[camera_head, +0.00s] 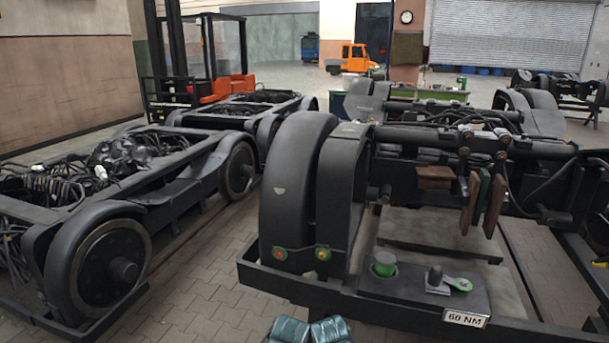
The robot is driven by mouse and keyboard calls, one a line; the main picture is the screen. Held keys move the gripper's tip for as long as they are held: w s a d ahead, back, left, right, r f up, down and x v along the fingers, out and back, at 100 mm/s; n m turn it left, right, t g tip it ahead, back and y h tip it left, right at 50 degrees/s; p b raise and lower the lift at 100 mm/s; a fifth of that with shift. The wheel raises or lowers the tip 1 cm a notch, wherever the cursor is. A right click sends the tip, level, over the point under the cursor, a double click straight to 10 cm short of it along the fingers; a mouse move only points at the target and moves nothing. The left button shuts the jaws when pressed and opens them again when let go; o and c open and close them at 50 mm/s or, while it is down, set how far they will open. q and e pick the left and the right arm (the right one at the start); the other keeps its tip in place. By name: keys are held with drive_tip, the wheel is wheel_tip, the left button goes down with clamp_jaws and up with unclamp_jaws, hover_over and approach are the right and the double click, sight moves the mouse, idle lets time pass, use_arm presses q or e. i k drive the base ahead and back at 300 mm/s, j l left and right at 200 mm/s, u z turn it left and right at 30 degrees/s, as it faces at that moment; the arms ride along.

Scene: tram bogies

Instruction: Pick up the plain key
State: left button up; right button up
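A dark plate (405,284) at the front of the right bogie carries small parts. A green piece with a round, holed end (460,284) lies there and is key-like; I cannot tell for sure that it is the plain key. Its left end meets a grey piece with a dark knob (436,278). A green cylinder (384,264) stands to the left on the same plate.
A sign reading 60 NM (465,319) is on the plate's front. The bogie frame has a red button (280,253) and a yellow button (323,254). Brown and green blocks (483,200) hang above the plate. Another bogie (110,210) stands left, with paved floor between.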

sight(364, 110)
drive_tip(key=i+j+u, duration=0.2)
drive_tip(key=u, duration=0.2)
drive_tip(key=i+j+u, duration=0.2)
drive_tip(key=u, duration=0.15)
drive_tip(key=i+u, duration=0.4)
drive_tip(key=i+j+u, duration=0.1)
drive_tip(key=u, duration=0.3)
drive_tip(key=i+u, duration=0.35)
drive_tip(key=i, duration=0.65)
drive_tip(key=i+l+z, duration=0.1)
drive_tip(key=i+z, duration=0.65)
drive_tip(key=i+j+z, duration=0.2)
drive_tip(key=i+z, duration=0.15)
drive_tip(key=i+l+z, duration=0.25)
drive_tip(key=i+z, duration=0.65)
drive_tip(key=i, duration=0.25)
drive_tip(key=i+j+z, duration=0.15)
drive_tip(key=i+z, duration=0.3)
drive_tip(key=i+j+z, duration=0.2)
drive_tip(key=i+z, duration=0.15)
drive_tip(key=i, duration=0.35)
drive_tip(key=i+j+z, duration=0.35)
drive_tip(key=i, duration=0.3)
drive_tip(key=i+j+z, duration=0.3)
drive_tip(key=i+j, duration=0.25)
drive_tip(key=i+l, duration=0.05)
drive_tip(key=i, duration=0.05)
